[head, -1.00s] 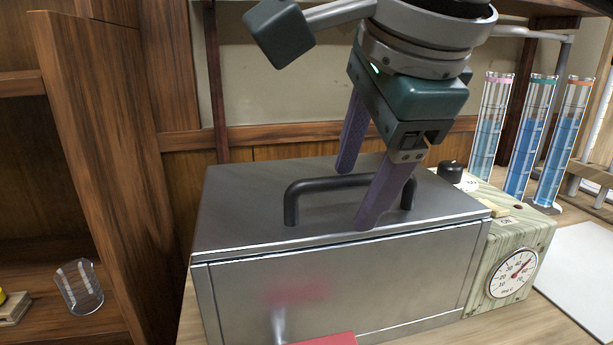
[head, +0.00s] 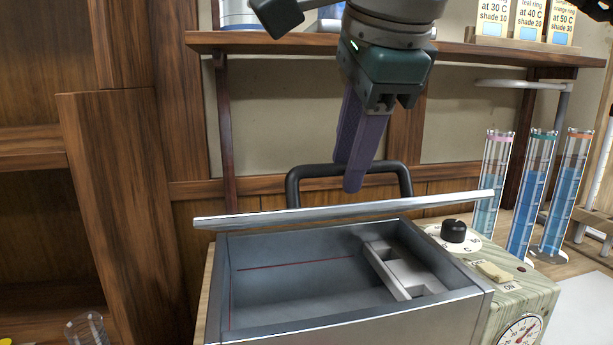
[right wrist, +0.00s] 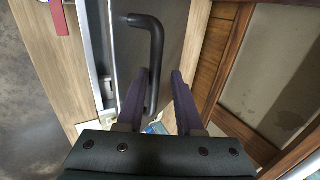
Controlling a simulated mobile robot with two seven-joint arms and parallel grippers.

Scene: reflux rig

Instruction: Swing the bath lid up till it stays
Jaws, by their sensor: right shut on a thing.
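The bath lid (head: 340,210) is raised off the steel bath (head: 350,331) and shows nearly edge-on, tilted up along its front side. Its black bar handle (head: 293,185) shows above and behind the lid's edge. The handle (right wrist: 157,45) also shows in the right wrist view. My right gripper (head: 355,188) is shut on the handle, its purple fingers pointing down; the lid hides part of the grip. The bath's inside is open to view, with a grey slotted piece (head: 395,268) at its right. My left gripper is not in view.
A control panel with a black knob (head: 453,231), a switch (head: 494,272) and a dial (head: 520,332) sits right of the bath. Several blue-filled cylinders (head: 531,200) stand further right. A wooden shelf (head: 460,54) runs behind, above the lid. A wooden upright (head: 115,200) stands at left.

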